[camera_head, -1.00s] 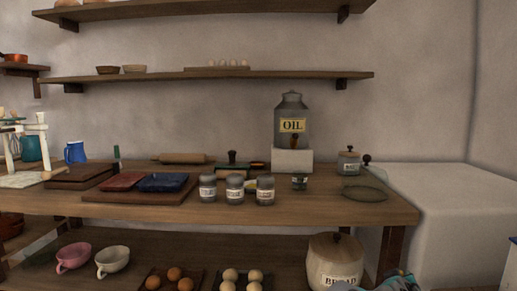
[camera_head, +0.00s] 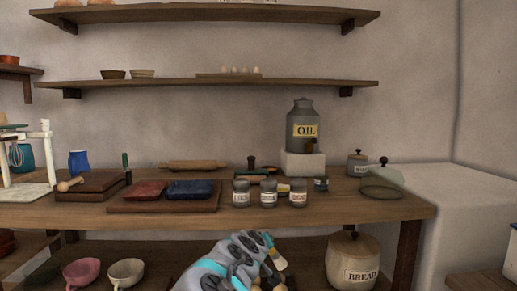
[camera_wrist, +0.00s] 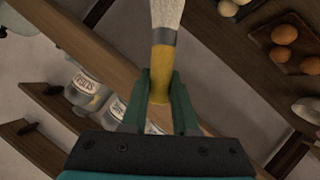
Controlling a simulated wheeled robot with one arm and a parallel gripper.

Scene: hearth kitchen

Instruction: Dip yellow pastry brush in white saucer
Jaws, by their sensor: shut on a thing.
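The yellow pastry brush (camera_wrist: 165,85) is in my gripper (camera_wrist: 160,82), with its yellow handle between the two green fingers. Its grey metal band and pale bristles point away from the gripper, toward the top of the wrist view. In the head view my gripper (camera_head: 268,258) is in front of the table edge, low in the picture, and the brush (camera_head: 277,260) shows at its tip. I cannot clearly make out the white saucer. A small pale and yellow thing (camera_head: 283,188) is mostly hidden behind the jars; I cannot tell whether it is the saucer.
Several labelled jars (camera_head: 269,194) stand near the table's (camera_head: 340,211) front edge. A board with red and blue cloths (camera_head: 165,206) lies to their left. The oil can (camera_head: 303,120) stands behind on a white block. The lower shelf holds cups (camera_head: 126,272) and a bread crock (camera_head: 352,262).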

